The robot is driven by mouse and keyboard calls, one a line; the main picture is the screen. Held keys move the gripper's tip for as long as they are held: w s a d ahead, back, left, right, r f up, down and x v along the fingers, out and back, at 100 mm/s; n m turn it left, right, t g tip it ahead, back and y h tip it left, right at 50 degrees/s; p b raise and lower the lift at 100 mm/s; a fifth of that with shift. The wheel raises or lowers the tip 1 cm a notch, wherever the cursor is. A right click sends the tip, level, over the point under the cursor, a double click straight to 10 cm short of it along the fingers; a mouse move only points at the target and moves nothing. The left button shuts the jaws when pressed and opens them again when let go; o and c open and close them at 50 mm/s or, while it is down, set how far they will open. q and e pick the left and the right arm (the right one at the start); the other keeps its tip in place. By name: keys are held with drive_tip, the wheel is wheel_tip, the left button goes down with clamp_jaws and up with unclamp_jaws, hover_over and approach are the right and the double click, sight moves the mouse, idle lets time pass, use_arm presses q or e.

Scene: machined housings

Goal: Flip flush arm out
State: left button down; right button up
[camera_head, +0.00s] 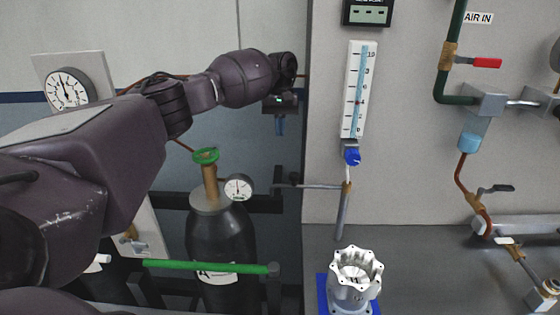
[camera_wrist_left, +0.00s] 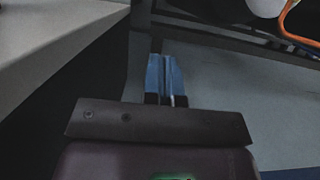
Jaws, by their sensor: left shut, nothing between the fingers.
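No part in view is labelled as the flush arm, so I cannot tell which it is. A green bar (camera_head: 205,266) with a dark grey end fitting lies level at the lower left of the head view. A thin grey rod (camera_head: 312,186) runs level to a brass joint (camera_head: 347,187), with a grey tube (camera_head: 341,215) hanging below. My left gripper (camera_head: 280,126) points down above and left of the rod, apart from both. Its blue fingers are shut and empty, also in the left wrist view (camera_wrist_left: 165,75). My right gripper is out of view.
A machined housing (camera_head: 355,270) stands on a blue fixture (camera_head: 322,292) on the bench. A dark gas cylinder (camera_head: 220,235) with a green handwheel (camera_head: 206,155) stands below my left arm. A flow meter (camera_head: 357,90) hangs on the panel. A red-handled valve (camera_head: 486,63) is at right.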

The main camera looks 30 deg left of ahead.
sight(279, 185)
use_arm(q)
drive_tip(key=s+d+f+p, duration=0.3)
drive_tip(key=s+f+p, duration=0.1)
drive_tip(key=f, duration=0.6)
drive_tip(key=shift+s+d, duration=0.3)
drive_tip(key=shift+s, duration=0.55)
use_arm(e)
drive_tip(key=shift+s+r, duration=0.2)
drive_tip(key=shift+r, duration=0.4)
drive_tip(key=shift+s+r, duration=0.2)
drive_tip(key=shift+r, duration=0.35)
use_arm(q)
drive_tip(key=shift+f, duration=0.1)
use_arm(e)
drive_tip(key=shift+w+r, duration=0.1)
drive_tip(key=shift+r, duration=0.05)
use_arm(q)
drive_tip(key=shift+s+d+n+b, duration=0.2)
drive_tip(key=shift+s+n+b, duration=0.2)
drive_tip(key=shift+s+b, duration=0.15)
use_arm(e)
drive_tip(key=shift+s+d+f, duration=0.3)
use_arm(q)
drive_tip(key=shift+s+d+b, duration=0.1)
drive_tip(key=shift+s+b, duration=0.05)
drive_tip(key=shift+b, duration=0.2)
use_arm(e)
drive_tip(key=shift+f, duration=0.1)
